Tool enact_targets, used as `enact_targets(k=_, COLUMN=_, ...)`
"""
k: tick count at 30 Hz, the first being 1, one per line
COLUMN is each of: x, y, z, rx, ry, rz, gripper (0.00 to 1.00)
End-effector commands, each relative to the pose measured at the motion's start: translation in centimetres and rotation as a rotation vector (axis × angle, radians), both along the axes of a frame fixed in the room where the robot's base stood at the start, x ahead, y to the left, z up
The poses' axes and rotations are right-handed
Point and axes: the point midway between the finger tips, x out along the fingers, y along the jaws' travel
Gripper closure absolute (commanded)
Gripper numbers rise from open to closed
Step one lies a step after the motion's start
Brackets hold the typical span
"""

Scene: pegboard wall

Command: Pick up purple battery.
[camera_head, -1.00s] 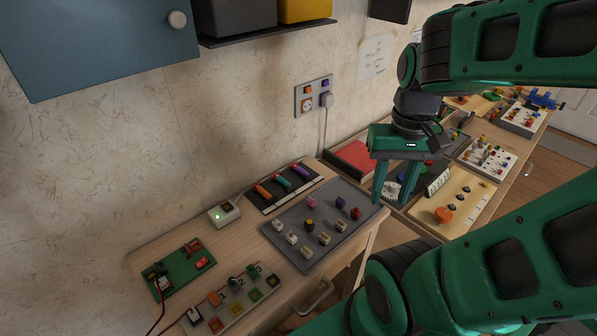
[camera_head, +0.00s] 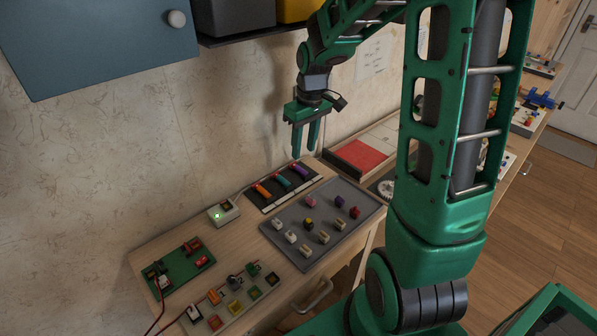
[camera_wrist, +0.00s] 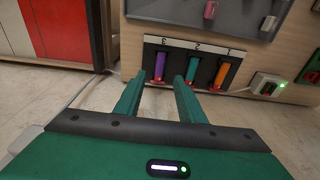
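The purple battery (camera_head: 299,170) lies in the rightmost slot of a black holder (camera_head: 264,204) at the back of the table, beside a teal battery (camera_head: 282,182) and an orange battery (camera_head: 263,190). In the wrist view the purple battery (camera_wrist: 160,65) is at the left of the row, just beyond the left fingertip. My gripper (camera_head: 304,150) points down above the holder's back right end. It is open and empty, with a clear gap between its fingers (camera_wrist: 158,84).
A grey tray (camera_head: 290,252) with several small blocks lies in front of the holder. A box with a green light (camera_head: 223,212) sits left of it. A wooden box with a red panel (camera_head: 358,155) stands to the right. The wall is close behind.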

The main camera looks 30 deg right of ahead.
Motion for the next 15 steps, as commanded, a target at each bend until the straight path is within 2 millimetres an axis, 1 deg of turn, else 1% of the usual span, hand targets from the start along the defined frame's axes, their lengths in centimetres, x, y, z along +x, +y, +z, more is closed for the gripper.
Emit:
enact_targets(k=11, x=0.5, y=0.1, z=-3.7, rx=0.002, ry=0.002, rz=0.004, gripper=0.64)
enact_targets(k=15, x=0.8, y=0.1, z=-5.7, rx=0.003, ry=0.003, rz=0.005, gripper=0.64)
